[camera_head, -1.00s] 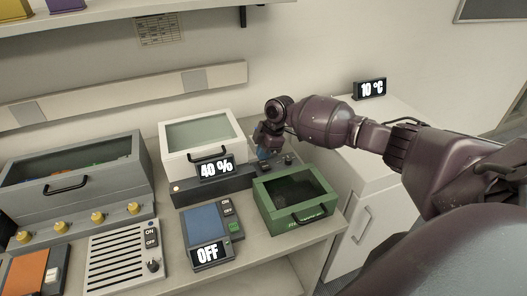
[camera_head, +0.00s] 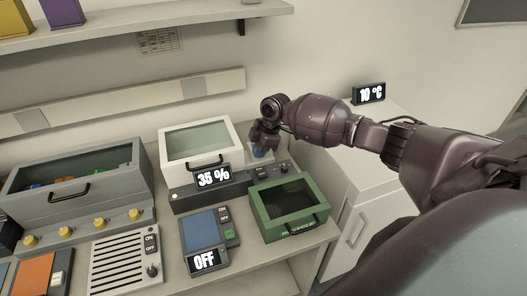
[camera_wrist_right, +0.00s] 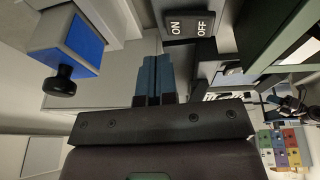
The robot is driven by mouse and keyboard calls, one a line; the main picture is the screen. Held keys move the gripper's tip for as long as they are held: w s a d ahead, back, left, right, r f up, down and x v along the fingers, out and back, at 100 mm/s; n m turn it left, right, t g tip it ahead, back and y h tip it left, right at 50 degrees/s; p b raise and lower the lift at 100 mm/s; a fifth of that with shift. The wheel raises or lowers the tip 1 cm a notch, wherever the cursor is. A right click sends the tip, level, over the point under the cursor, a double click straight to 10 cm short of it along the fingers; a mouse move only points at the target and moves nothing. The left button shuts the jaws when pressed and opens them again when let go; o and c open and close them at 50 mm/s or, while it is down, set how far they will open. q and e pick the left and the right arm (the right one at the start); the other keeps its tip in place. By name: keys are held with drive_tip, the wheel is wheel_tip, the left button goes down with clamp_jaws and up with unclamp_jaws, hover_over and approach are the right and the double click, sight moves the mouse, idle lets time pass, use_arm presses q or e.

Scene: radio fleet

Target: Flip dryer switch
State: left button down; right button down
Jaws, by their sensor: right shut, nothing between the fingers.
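The dryer is a white box (camera_head: 229,134) with a glass lid and black handle. It stands on a dark base whose display (camera_head: 213,177) reads 35 %. Black controls (camera_head: 264,172) sit at the right end of that base, just below my right gripper (camera_head: 261,147). In the right wrist view, a black rocker switch marked ON and OFF (camera_wrist_right: 188,25) lies ahead and slightly right of the blue fingertips (camera_wrist_right: 154,72). The fingers are together and empty, with a visible gap to the switch. My left gripper is not in view.
A green lidded box (camera_head: 289,208) stands close in front of the dryer's right end. A blue-topped device (camera_head: 201,231) reads OFF. A grey box (camera_head: 77,185) with yellow knobs is left. A white cabinet (camera_head: 363,222) with a 10 °C display (camera_head: 369,93) stands right.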

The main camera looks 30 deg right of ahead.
drive_tip(key=w+d+r, duration=0.2)
drive_tip(key=d+r, duration=0.1)
drive_tip(key=r, duration=0.6)
drive_tip(key=shift+w+d+b, duration=0.15)
drive_tip(key=shift+d+b, duration=0.1)
drive_tip(key=shift+b, duration=0.2)
